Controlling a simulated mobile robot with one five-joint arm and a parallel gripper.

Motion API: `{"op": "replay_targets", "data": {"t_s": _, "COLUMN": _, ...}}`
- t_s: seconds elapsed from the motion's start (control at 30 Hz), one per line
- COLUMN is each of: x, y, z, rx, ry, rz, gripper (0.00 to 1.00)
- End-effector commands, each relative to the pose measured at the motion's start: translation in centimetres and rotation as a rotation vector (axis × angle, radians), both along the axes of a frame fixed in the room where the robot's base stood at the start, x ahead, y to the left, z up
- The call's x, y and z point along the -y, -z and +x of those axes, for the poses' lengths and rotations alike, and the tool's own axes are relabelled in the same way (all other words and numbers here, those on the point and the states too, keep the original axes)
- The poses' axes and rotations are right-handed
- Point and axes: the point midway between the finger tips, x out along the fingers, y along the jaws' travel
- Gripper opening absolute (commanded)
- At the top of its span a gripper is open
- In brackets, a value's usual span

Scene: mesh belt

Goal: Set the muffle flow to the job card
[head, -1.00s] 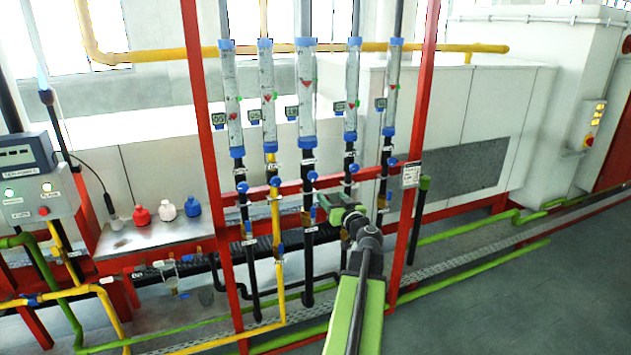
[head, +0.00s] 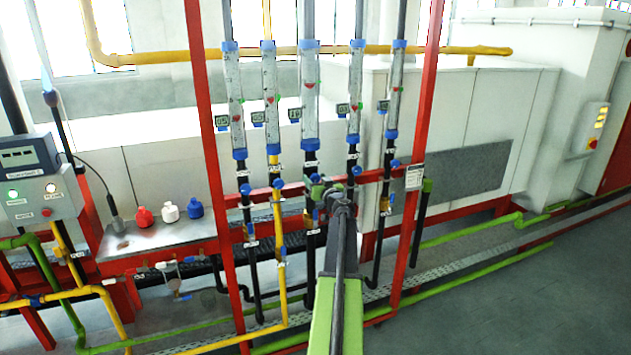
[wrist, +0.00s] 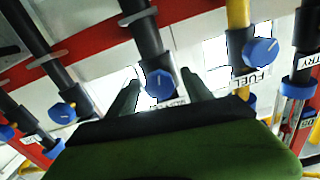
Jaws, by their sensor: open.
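Several clear flow tubes with blue end caps hang in a red frame; the middle one (head: 309,95) is the widest. Red and green marks show on the tubes. Blue knobs sit on the pipes below, such as the yellow pipe's knob (head: 279,183). A small white card (head: 413,177) hangs on the right red post; its text is unreadable. My gripper (head: 317,186) is at the middle pipe, covering its knob in the head view. In the wrist view my open fingers (wrist: 160,90) stand either side of that blue knob (wrist: 160,84). Its label is mostly hidden; contact is unclear.
The knob labelled FUEL (wrist: 260,52) is close right of my fingers in the wrist view. Red posts flank the pipes. A shelf (head: 150,238) with red, white and blue bottles and a control box (head: 38,198) stand left. Open floor (head: 500,295) lies right.

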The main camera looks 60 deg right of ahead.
Motion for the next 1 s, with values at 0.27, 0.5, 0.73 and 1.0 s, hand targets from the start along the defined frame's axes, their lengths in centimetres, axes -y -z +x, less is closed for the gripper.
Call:
{"op": "replay_targets", "data": {"t_s": 0.27, "x": -0.01, "y": 0.00, "z": -0.07, "rx": 0.000, "ry": 0.001, "rz": 0.000, "gripper": 0.45}}
{"op": "replay_targets", "data": {"t_s": 0.5, "x": -0.02, "y": 0.00, "z": -0.08, "rx": 0.000, "ry": 0.000, "rz": 0.000, "gripper": 0.14}}
{"op": "replay_targets", "data": {"t_s": 0.73, "x": -0.23, "y": 0.01, "z": -0.08, "rx": 0.001, "ry": -0.001, "rz": 0.002, "gripper": 0.00}}
{"op": "replay_targets", "data": {"t_s": 1.0, "x": -0.06, "y": -0.01, "z": -0.02, "rx": 0.048, "ry": -0.002, "rz": 0.064, "gripper": 0.00}}
